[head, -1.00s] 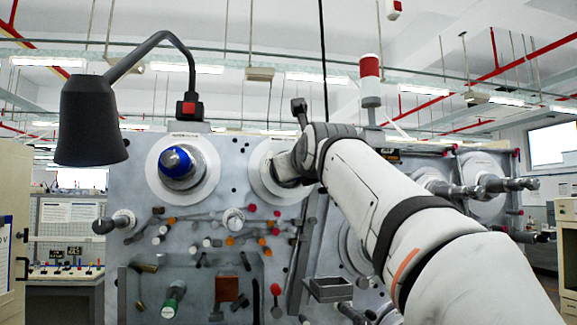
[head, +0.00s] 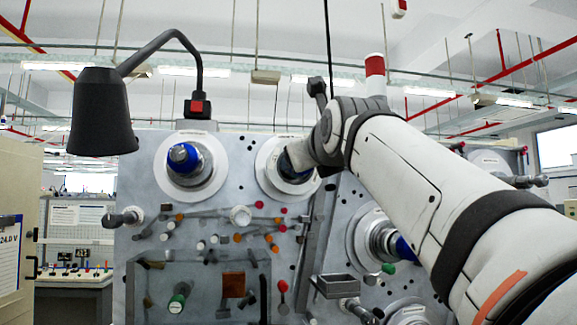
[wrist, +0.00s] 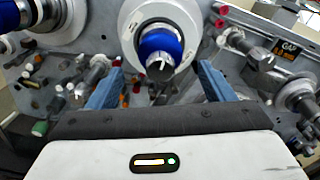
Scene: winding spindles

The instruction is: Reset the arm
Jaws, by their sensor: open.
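My arm reaches in from the lower right in the head view, and its wrist hides my gripper there. In the wrist view my gripper (wrist: 160,85) is open, its two blue-grey fingers apart with nothing between them. A spindle with a blue collar (wrist: 160,48) on a white disc lies just beyond the fingertips, apart from them. In the head view my wrist is in front of the upper middle white disc (head: 273,180). Another spindle with a blue cap (head: 187,160) sits on a white disc to the left.
The grey machine panel (head: 140,240) carries several pegs, rods and coloured knobs. A black lamp (head: 102,112) hangs at the upper left. A small grey tray (head: 336,286) juts out below my arm. A spindle with a blue part (head: 403,247) is partly behind my arm.

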